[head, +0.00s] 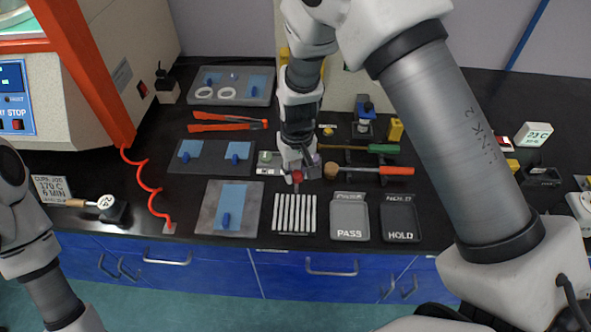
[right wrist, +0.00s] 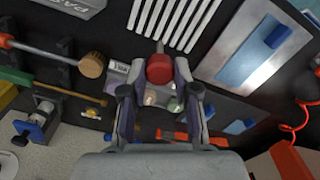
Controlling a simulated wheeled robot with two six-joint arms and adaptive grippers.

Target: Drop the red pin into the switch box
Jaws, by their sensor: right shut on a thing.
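My right gripper (head: 297,168) is shut on the red pin (head: 297,177), seen near the middle of the head view. In the right wrist view the red pin (right wrist: 159,68) sits between the two fingertips of my right gripper (right wrist: 158,80). A small grey box (head: 266,170), which looks like the switch box, is behind and below the gripper. It also shows in the right wrist view (right wrist: 119,72), partly hidden by the pin and fingers. I cannot tell whether the pin touches it. My left gripper is out of view; only its arm shows.
White strips (head: 294,213) lie in front of the box. A PASS tray (head: 349,231) and a HOLD tray (head: 401,232) are to the right. A metal plate (head: 207,222) lies front left. A hammer-like tool (head: 392,170) with an orange handle is close right.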

